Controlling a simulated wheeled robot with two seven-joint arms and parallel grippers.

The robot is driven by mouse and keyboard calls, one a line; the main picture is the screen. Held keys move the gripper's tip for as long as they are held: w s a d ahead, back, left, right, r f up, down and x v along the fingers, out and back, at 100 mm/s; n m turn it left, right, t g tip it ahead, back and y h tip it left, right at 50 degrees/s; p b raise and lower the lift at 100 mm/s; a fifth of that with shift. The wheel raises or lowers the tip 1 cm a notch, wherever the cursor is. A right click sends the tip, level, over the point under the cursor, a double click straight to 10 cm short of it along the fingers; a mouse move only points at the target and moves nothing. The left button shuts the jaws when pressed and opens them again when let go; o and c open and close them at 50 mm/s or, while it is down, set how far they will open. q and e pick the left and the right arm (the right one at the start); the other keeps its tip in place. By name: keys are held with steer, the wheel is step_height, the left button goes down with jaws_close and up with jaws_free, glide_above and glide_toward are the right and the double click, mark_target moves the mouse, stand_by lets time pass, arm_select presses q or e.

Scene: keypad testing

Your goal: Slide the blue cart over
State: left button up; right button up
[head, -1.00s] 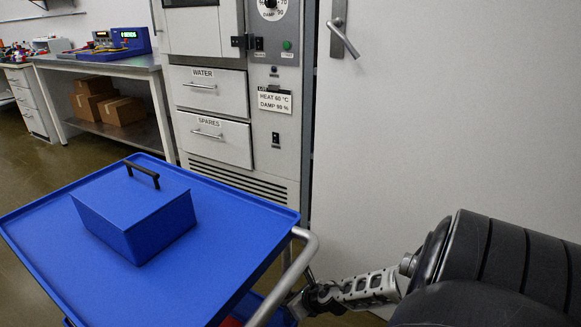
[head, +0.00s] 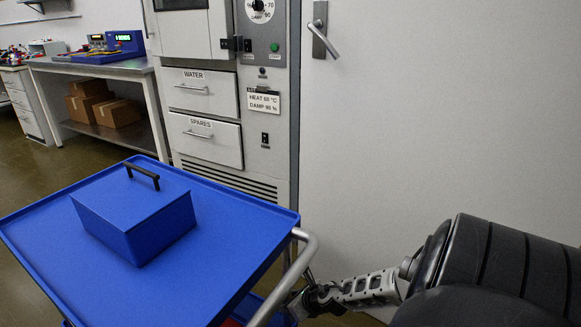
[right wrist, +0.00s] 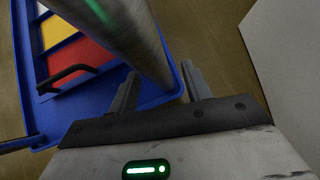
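The blue cart (head: 215,285) fills the lower left of the head view, with a grey tubular push handle (head: 303,262) at its right end. My right gripper (head: 304,301) is at this handle, low in the picture. A blue lidded box (head: 135,220) with a black handle stands on the cart's top tray. My left gripper is not in view.
A grey cabinet with WATER and SPARES drawers (head: 206,140) stands behind the cart. A white door or panel (head: 400,150) is to its right. A workbench (head: 95,68) with cardboard boxes (head: 117,112) below is at the back left. Brown floor (head: 30,175) is clear left of the cart.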

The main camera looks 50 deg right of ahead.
arm_select(q)
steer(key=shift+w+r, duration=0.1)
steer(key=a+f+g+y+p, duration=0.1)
steer(key=p, duration=0.2)
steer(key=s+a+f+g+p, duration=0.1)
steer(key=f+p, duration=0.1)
steer(key=p, duration=0.1)
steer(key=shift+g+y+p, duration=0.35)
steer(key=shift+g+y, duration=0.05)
arm_select(e)
steer(key=v, duration=1.6)
